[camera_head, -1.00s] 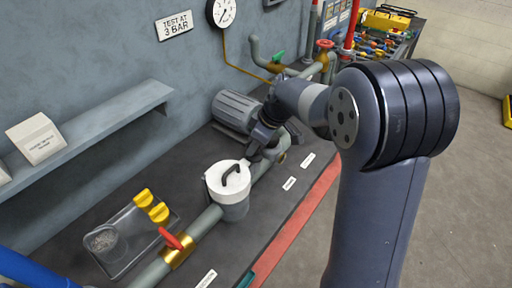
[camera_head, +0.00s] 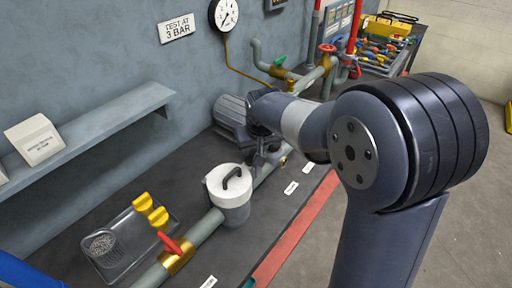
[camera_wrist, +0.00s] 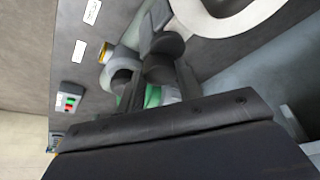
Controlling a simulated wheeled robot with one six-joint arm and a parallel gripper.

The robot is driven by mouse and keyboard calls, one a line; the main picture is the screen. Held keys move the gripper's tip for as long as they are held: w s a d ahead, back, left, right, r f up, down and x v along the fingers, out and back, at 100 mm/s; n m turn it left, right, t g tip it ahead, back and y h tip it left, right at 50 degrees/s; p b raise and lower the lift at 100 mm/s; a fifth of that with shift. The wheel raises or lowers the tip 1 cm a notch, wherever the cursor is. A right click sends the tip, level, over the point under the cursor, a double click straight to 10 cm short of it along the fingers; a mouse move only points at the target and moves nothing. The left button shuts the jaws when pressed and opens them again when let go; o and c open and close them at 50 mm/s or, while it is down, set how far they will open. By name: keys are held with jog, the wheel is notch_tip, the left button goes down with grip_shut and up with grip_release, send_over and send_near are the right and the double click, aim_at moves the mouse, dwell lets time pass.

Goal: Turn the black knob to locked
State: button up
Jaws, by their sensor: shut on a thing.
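My gripper (camera_wrist: 150,78) fills the lower part of the wrist view, its fingers closed around a dark, rounded part that appears to be the black knob (camera_wrist: 160,68). Its setting cannot be read because the fingers cover much of it. A green strip shows between the fingers. In the head view my gripper (camera_head: 266,146) is low at the pipe (camera_head: 263,175), just behind and right of the white-lidded pot (camera_head: 228,205). The knob is hidden there by my wrist.
A grey motor (camera_head: 229,112) stands behind my wrist. A gold valve with a red lever (camera_head: 177,262) and a tray (camera_head: 113,262) with yellow-handled parts are at front left. A shelf (camera_head: 100,127) runs along the wall. White labels (camera_head: 291,188) lie along the bench.

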jog(key=shift+m+h, duration=0.3)
jog(key=shift+m, duration=0.5)
jog(key=o, duration=1)
jog(key=shift+c, duration=0.2)
jog(key=v, duration=1)
jog(key=shift+s+r+b, duration=0.25)
jog(key=shift+r+b, duration=0.1)
jog(key=shift+b, duration=0.1)
jog(key=shift+a, duration=0.1)
